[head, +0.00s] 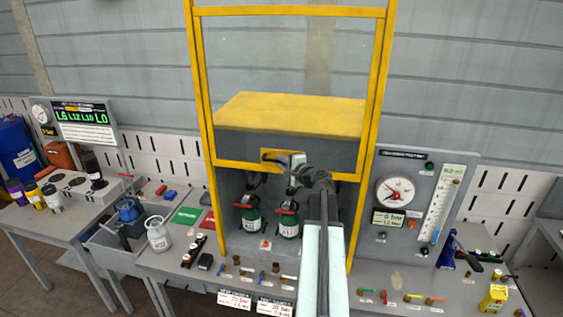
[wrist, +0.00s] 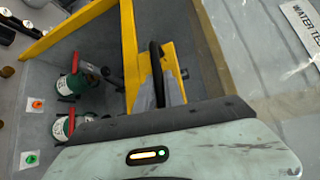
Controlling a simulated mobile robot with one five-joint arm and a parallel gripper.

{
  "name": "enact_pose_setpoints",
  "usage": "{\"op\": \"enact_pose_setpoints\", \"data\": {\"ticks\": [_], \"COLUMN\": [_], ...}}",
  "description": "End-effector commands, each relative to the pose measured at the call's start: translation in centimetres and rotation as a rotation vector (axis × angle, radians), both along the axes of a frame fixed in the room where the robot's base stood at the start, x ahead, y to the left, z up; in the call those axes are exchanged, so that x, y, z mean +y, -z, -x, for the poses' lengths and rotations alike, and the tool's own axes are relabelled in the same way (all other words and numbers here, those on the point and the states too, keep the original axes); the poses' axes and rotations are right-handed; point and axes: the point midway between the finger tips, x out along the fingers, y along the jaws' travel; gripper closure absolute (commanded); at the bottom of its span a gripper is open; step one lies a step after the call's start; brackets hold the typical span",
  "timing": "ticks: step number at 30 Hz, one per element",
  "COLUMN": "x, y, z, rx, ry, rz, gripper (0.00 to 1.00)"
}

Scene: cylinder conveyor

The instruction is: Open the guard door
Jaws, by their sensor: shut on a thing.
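The guard door is a clear panel in a yellow frame at the middle of the head view, with its yellow bottom bar (head: 235,167) above two cylinders. The opening below that bar is uncovered. The door handle (head: 270,155) is on the bottom bar; in the wrist view a dark handle bar (wrist: 156,58) stands off a yellow plate. My gripper (head: 297,166) is at the handle and shut on it; its fingers (wrist: 160,92) also show in the wrist view. My arm partly hides the handle and the right of the opening.
Two green cylinders (head: 251,215) (head: 288,221) stand inside the booth. A gauge panel (head: 418,170) is at the right. Small fittings lie along the bench front. A side table (head: 75,225) with bottles is at the left.

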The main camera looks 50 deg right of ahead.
Motion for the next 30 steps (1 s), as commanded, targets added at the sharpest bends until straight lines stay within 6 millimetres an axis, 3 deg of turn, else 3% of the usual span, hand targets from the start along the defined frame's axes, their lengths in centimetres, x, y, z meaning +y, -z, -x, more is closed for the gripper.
{"op": "enact_pose_setpoints", "data": {"ticks": [9, 10, 12, 23, 30], "x": [0.0, 0.0, 0.0, 0.1, 1.0], "y": [0.0, 0.0, 0.0, 0.0, -0.7], "z": [0.0, 0.0, 0.0, 0.4, 3.9], "rx": [0.000, 0.000, 0.000, 0.000, 0.000], "ry": [-0.001, -0.001, -0.001, 0.001, 0.002], "rz": [-0.001, -0.001, 0.000, 0.000, -0.001], "gripper": [1.00, 0.79, 0.66, 0.66, 0.66]}}
